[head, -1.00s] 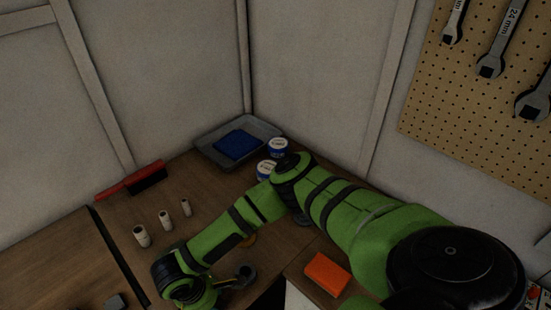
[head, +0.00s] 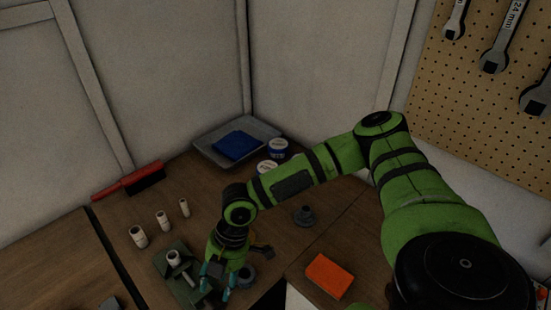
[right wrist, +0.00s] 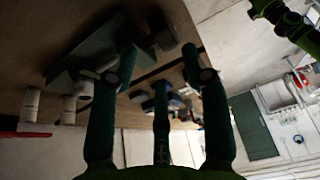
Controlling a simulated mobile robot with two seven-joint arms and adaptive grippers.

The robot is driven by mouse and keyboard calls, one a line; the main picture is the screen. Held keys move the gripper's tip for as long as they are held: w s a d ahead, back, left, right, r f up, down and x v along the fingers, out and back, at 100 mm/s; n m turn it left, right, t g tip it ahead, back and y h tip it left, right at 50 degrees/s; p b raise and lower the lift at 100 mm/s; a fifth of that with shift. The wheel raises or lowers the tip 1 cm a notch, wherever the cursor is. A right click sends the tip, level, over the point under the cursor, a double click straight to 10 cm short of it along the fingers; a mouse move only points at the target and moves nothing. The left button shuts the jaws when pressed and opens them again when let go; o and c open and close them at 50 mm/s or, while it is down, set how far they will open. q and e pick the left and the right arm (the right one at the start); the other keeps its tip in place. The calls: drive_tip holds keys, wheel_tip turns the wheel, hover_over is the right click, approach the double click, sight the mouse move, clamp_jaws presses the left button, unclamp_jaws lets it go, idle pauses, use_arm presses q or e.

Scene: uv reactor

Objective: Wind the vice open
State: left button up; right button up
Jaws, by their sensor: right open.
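The green vice (head: 163,262) stands on the bench at the lower middle of the head view. A pale cylinder (head: 173,258) sits at its jaws. Its dark green body (right wrist: 72,62) also shows at the upper left of the right wrist view. My right gripper (head: 214,284) points down close to the right side of the vice, with teal fingertips apart. In the right wrist view its fingers are spread with nothing between them. A dark round part (head: 245,276) lies just right of the gripper. Whether fingers touch the vice, and its handle, I cannot tell. My left gripper is not in view.
Several pale cylinders (head: 138,236) stand left of the vice. A red-handled brush (head: 128,182) lies behind them. A grey tray (head: 210,149) with a blue cloth (head: 236,145) and two tins (head: 278,148) are at the back.

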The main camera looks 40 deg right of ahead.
drive_tip(key=s+a+r+t+y, duration=0.1)
drive_tip(key=s+a, duration=0.2)
drive_tip(key=a, duration=0.6)
drive_tip(key=s+a+y, duration=0.2)
drive_tip(key=s+a, duration=0.2)
drive_tip(key=a, duration=0.4)
drive_tip(key=s+d+f+m+t+h+b, duration=0.1)
drive_tip(key=d+f+m+t+h, duration=0.15)
drive_tip(key=d+f+m, duration=0.45)
drive_tip(key=s+d+f+m+t+h, duration=0.1)
drive_tip(key=s+d+f+m+h, duration=0.2)
drive_tip(key=d+m, duration=0.7)
drive_tip(key=s+d+f+n+g+h+b, duration=0.1)
drive_tip(key=s+d+f+b, duration=0.2)
drive_tip(key=f, duration=2.5)
drive_tip(key=d+b, duration=0.1)
drive_tip(key=b, duration=0.4)
drive_tip(key=shift+f+g+h+b, duration=0.3)
drive_tip(key=shift+f+g+h, duration=0.05)
